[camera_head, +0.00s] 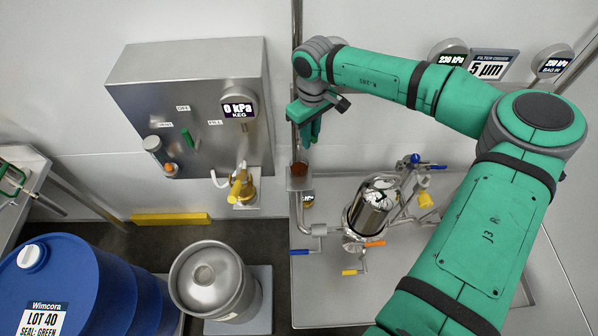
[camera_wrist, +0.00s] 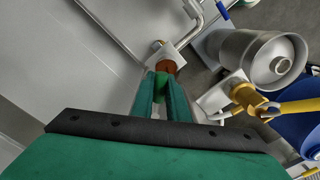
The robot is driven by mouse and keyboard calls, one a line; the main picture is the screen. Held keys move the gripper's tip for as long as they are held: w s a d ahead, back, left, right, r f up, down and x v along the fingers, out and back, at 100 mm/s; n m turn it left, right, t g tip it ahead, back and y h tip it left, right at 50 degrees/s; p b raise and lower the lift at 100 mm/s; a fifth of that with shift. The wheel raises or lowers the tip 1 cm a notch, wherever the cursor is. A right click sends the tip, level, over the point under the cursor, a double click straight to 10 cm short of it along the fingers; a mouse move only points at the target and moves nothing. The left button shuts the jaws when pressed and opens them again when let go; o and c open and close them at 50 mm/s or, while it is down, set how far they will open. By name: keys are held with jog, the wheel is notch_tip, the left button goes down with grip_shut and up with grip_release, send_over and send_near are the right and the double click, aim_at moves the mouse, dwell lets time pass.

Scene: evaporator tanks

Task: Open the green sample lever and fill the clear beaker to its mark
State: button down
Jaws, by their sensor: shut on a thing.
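My gripper (camera_head: 310,132) is beside the vertical steel pipe (camera_head: 296,70), its fingers pointing down. In the wrist view its fingers (camera_wrist: 165,100) are closed around a small green piece (camera_wrist: 162,86), which looks like the sample lever's handle. The head view does not show this piece apart from my green fingers. Just beyond the fingertips is a brown-red round shape (camera_wrist: 166,66), which also shows in the head view (camera_head: 300,168) above a small steel shelf (camera_head: 299,183). It looks like amber liquid in the clear beaker. The beaker's wall and mark cannot be made out.
A steel panel (camera_head: 135,85) with a 0 kPa display and a green switch is at left. A steel keg (camera_head: 212,280) and blue drum (camera_head: 70,275) stand below it. A shiny filter vessel (camera_head: 375,205) with coloured valve handles stands right of the shelf.

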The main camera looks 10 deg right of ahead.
jog(key=shift+a, duration=0.15)
jog(key=shift+s+a+m, duration=0.1)
jog(key=shift+a+m, duration=0.45)
jog(key=shift+m, duration=0.75)
jog(key=shift+s+a+m, duration=0.1)
jog(key=shift+a+m, duration=0.4)
jog(key=shift+m, duration=0.8)
jog(key=shift+s+a+m, duration=0.1)
jog(key=shift+a+m, duration=0.45)
jog(key=shift+m, duration=0.75)
jog(key=c, duration=1.6)
grip_release()
jog(key=shift+c, duration=0.2)
jog(key=shift+d+r, duration=0.1)
jog(key=shift+r, duration=0.05)
notch_tip(320, 180, up, 11)
jog(key=shift+f, duration=0.2)
jog(key=shift+w, duration=0.1)
